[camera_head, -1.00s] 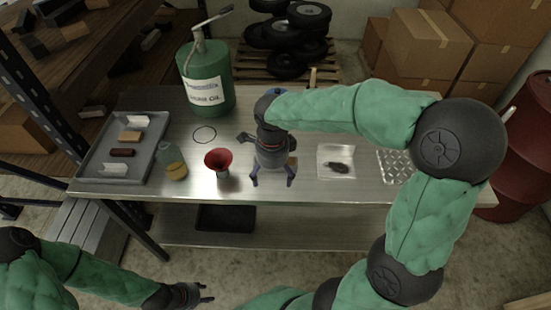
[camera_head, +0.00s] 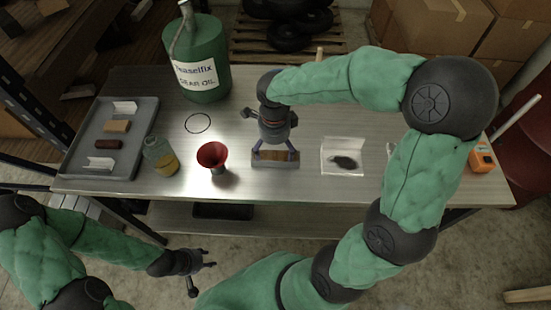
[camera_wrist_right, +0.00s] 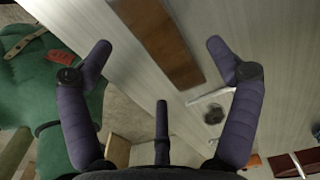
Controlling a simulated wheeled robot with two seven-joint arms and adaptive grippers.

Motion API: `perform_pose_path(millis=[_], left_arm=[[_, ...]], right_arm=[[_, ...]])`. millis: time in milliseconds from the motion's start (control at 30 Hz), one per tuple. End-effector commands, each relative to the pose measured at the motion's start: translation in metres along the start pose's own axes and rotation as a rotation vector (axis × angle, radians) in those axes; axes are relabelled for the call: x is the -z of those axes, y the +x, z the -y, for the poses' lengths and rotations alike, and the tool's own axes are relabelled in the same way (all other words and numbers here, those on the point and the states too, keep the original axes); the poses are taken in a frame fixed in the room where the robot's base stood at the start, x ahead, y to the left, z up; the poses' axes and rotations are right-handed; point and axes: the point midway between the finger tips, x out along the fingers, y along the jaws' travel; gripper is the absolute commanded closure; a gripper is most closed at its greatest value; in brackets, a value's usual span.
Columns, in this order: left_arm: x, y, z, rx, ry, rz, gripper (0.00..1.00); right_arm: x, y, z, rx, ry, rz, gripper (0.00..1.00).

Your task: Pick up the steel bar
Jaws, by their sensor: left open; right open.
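A flat rust-brown bar (camera_head: 275,160), which looks like the steel bar, lies near the front edge of the metal table (camera_head: 330,192). My right gripper (camera_head: 275,152) points down over it, open, with a finger towards each end of the bar. In the right wrist view the bar (camera_wrist_right: 172,48) lies beyond and between the spread fingers (camera_wrist_right: 160,46); I see no grip on it. My left gripper (camera_head: 207,262) is open and empty, low in front of the table.
A red funnel (camera_head: 212,155) and a yellow-filled bottle (camera_head: 162,160) stand left of the bar. A grey tray (camera_head: 70,160) holds small blocks. A clear bag (camera_head: 342,147) lies to the right. A green oil can (camera_head: 197,60) stands behind.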

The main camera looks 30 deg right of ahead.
Motion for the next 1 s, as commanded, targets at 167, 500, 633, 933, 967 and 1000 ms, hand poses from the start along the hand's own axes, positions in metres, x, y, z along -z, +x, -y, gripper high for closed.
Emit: perform_pose_path(millis=[167,500,633,933,967,1000], left_arm=[[0.0,0.003,0.001,0.0,0.0,0.0,0.57],[0.001,0.021,0.007,0.0,0.0,0.0,0.57],[0.001,0.021,0.007,0.0,0.0,0.0,0.57],[0.001,0.02,0.007,0.0,0.0,0.0,0.57],[0.001,0.02,0.007,0.0,0.0,0.0,0.57],[0.001,0.02,0.007,0.0,0.0,-0.001,0.57]], right_arm=[[0.0,0.008,0.0,0.001,0.0,0.0,0.1],[0.003,0.051,-0.001,0.0,0.0,0.001,0.1],[0.003,0.056,-0.001,0.002,0.0,0.001,0.1],[0.003,0.055,-0.001,0.002,0.0,0.001,0.5],[0.002,0.055,-0.001,0.002,0.0,0.001,0.58],[0.002,0.055,-0.001,0.002,0.0,0.001,0.7]])
